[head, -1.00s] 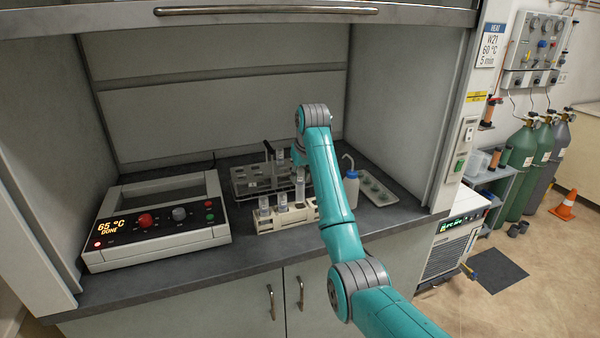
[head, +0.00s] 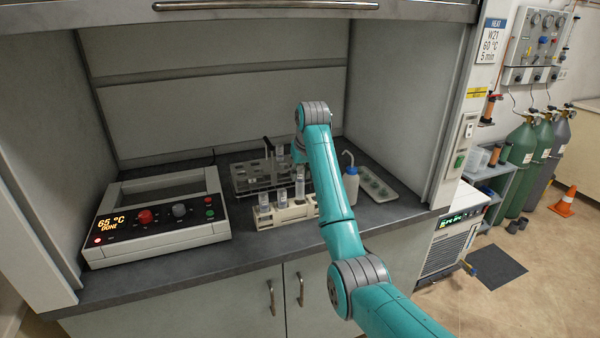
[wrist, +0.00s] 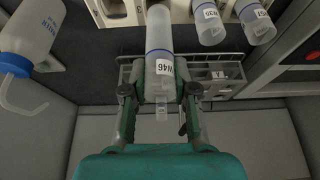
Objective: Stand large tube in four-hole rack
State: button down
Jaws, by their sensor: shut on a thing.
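In the wrist view my gripper (wrist: 159,95) is shut on a large clear tube (wrist: 158,45) with a blue band and a label that seems to read W46. The tube's far end is at the beige four-hole rack (wrist: 112,14). I cannot tell whether it is inside a hole. In the head view the held tube (head: 300,184) looks upright at the rack (head: 267,222), right of two standing tubes (head: 264,201) (head: 282,197). These two also show in the wrist view (wrist: 210,24) (wrist: 256,22). My arm hides the rack's right end and the gripper in the head view.
A wire rack (head: 240,181) with a tube (head: 280,153) stands behind the beige rack. A wash bottle (head: 351,188) and a grey tray (head: 383,194) are to the right. A heater block reading 65 °C DONE (head: 150,245) stands left. Bare bench lies in front.

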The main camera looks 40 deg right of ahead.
aim_at(300, 189)
jog(key=shift+f, duration=0.15)
jog(key=shift+f, duration=1.85)
jog(key=shift+f, duration=1.2)
jog(key=c, duration=0.8)
grip_release()
jog(key=shift+r, duration=0.15)
jog(key=v, duration=0.7)
jog(key=shift+s+r, duration=0.1)
